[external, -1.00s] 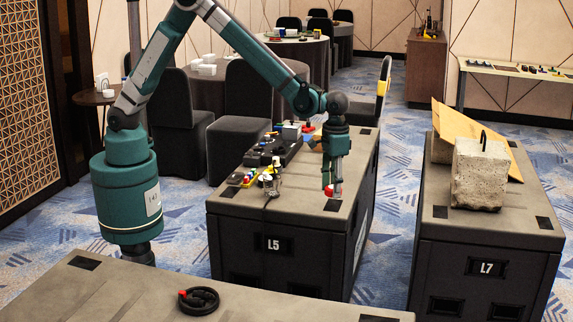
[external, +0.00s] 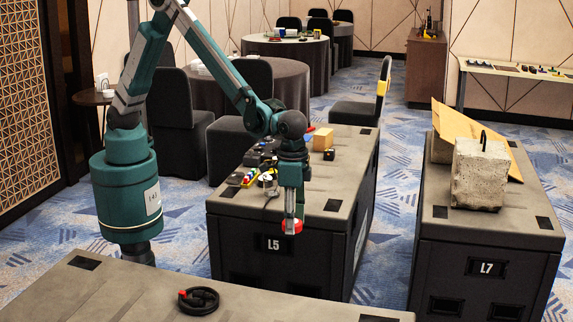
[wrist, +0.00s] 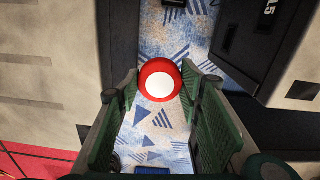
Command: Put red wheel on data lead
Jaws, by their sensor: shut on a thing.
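The red wheel (external: 292,228), red with a white centre, is held at the tips of my gripper (external: 292,217), in front of the L5 case. In the wrist view the red wheel (wrist: 160,80) sits between the two green fingers of my gripper (wrist: 160,85), with carpet below it. A black coiled lead with a red end (external: 198,300), which looks like the data lead, lies on the near case. It is to the left of my gripper and nearer the camera, well apart from the wheel.
The near case (external: 290,312) has a mostly bare top around the coil. The L5 case (external: 340,205) carries several small items and a wooden block (external: 323,138). A concrete block (external: 480,174) stands on the L7 case (external: 490,228) at right. A carpeted gap separates the near case from L5.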

